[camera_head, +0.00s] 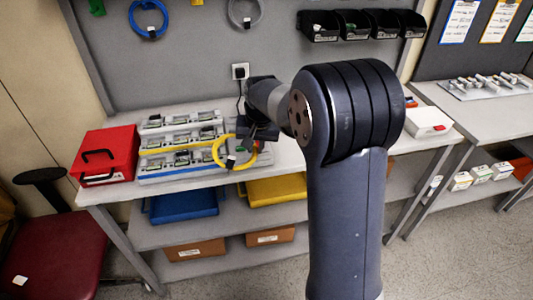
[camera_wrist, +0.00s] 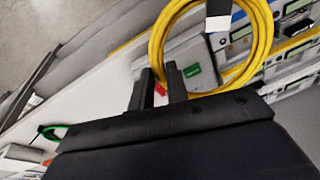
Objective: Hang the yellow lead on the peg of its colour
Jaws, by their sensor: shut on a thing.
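The yellow lead (camera_head: 219,152) is a coil with a dark-and-white tie. It shows at the front of the bench, beside the pumps in the head view. In the wrist view the coil (camera_wrist: 268,45) lies just beyond my fingertips. My gripper (camera_wrist: 158,82) is shut on the lead at the coil's near edge; the exact contact is hard to see. In the head view my gripper (camera_head: 258,131) is partly hidden by my arm. A small yellow patch (camera_head: 197,2) shows on the wall panel at the top edge; whether it is the yellow peg is unclear.
A blue coil (camera_head: 148,33) and a grey coil (camera_head: 245,22) hang on the panel, with a green item (camera_head: 97,7) to their left. Black bins (camera_head: 318,26) are at right. Racked pumps (camera_head: 180,135) and a red case (camera_head: 106,155) stand on the bench (camera_head: 128,190).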

